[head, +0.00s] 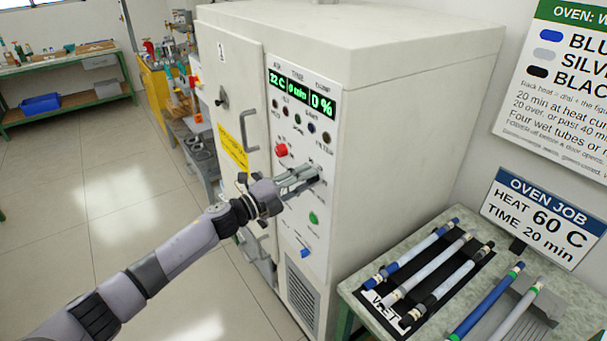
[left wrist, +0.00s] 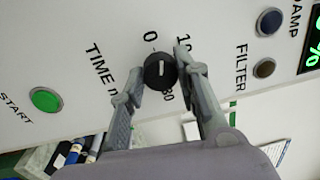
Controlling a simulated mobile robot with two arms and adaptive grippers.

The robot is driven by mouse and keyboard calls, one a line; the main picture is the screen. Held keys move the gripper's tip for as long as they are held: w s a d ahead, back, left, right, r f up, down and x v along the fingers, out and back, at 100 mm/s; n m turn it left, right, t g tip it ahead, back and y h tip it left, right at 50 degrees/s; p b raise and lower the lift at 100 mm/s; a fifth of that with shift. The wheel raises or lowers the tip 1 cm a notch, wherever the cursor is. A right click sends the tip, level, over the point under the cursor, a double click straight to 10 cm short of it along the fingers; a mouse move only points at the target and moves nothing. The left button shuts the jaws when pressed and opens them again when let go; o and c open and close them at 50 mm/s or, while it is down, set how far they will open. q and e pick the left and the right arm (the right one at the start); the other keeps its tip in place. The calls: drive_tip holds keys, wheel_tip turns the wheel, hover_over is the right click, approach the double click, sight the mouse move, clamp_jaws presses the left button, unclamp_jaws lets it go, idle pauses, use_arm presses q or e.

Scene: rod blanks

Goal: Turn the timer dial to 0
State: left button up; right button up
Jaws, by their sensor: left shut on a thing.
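The timer dial (left wrist: 160,71) is a small black round knob with a short white mark, beside the printed "TIME" label and the figures 0, 10 and 30. Its mark lies roughly upright in the left wrist view; I cannot tell exactly which figure it points at. My left gripper (left wrist: 161,77) has a grey finger on each side of the dial and is shut on it. In the head view the left gripper (head: 312,176) reaches the oven panel and mostly hides the dial. The oven display (head: 300,92) reads 22 C, 0 min and 0 %. My right gripper is out of view.
A speckled table (head: 355,283) with several rods stands right. A job sign (head: 543,218) reads 60 C, 20 min. Open floor lies left.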

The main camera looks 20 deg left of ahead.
use_arm(q)
drive_tip(key=shift+n+p, duration=0.85)
drive_tip(key=shift+n, duration=0.85)
drive_tip(key=o, duration=1.2)
drive_tip(key=shift+c, duration=0.2)
drive_tip(key=v, duration=1.2)
